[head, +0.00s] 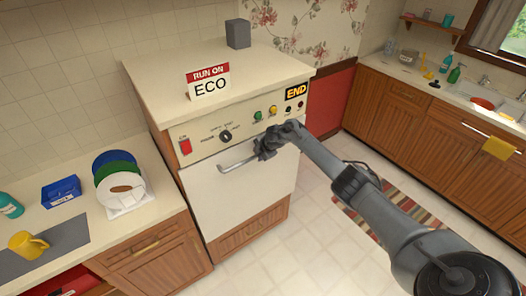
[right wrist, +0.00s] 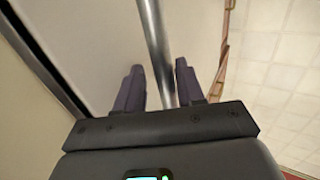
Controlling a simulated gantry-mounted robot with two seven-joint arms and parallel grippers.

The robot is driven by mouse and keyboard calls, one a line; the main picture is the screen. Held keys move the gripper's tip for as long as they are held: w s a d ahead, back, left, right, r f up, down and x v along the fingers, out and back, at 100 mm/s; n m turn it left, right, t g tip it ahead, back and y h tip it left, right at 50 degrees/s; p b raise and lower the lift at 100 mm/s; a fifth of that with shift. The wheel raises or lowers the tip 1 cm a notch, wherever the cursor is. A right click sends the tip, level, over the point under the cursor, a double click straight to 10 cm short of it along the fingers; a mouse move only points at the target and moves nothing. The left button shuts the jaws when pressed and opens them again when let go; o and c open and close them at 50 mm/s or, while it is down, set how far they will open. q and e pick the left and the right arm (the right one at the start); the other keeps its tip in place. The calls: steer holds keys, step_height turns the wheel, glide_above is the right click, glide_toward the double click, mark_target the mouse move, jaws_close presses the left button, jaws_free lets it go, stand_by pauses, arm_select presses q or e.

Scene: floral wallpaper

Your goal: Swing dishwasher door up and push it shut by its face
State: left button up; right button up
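The dishwasher door (head: 232,196) is white and stands upright, below the control panel (head: 225,137). It looks shut or nearly shut; a dark strip shows along its edge in the right wrist view, and I cannot tell whether it is fully closed. A metal bar handle (head: 238,165) runs across the door's upper part. My right gripper (head: 266,148) is at the handle's right end. In the right wrist view the two fingers (right wrist: 160,88) are apart, with the handle bar (right wrist: 155,40) passing between them. The door face (right wrist: 95,45) lies beyond. My left gripper is out of view.
A RUN ON ECO sign (head: 209,82) and a grey box (head: 238,33) stand on the dishwasher's top. A counter at left holds plates (head: 122,188), a blue box (head: 61,191) and a yellow mug (head: 27,245). Open floor and a striped rug (head: 400,205) lie at right.

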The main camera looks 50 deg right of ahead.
steer(key=shift+s+r, duration=0.2)
steer(key=shift+r, duration=0.6)
steer(key=p+v, duration=0.1)
steer(key=v, duration=0.8)
steer(key=shift+s+f, duration=0.2)
steer(key=shift+s, duration=0.05)
steer(key=shift+a+f, duration=0.1)
